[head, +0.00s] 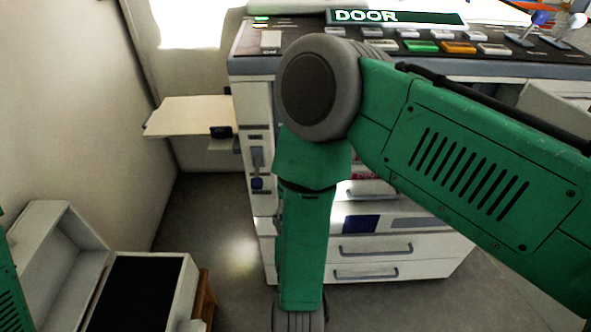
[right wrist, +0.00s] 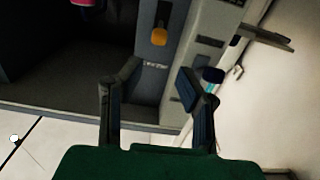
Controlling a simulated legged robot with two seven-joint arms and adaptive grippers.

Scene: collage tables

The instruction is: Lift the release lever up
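The grey and white copier (head: 355,256) stands ahead, with a dark blue lever-like handle (head: 257,183) on its left front. My right arm crosses in front of the copier and hides much of it. The right wrist view shows a dark opening, a yellow-orange knob (right wrist: 159,36) and a dark blue handle (right wrist: 212,75). Which of these is the release lever is not labelled. My right gripper (right wrist: 158,78) is open and empty; the yellow knob shows beyond its fingertips, apart from them. The blue handle shows beside the right finger. My left gripper is out of view.
A side tray (head: 188,115) juts from the copier's left. A DOOR display (head: 395,17) and several buttons are on top. A box-like unit with a black top (head: 135,290) stands at lower left. The wall is close on the left; floor shows between.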

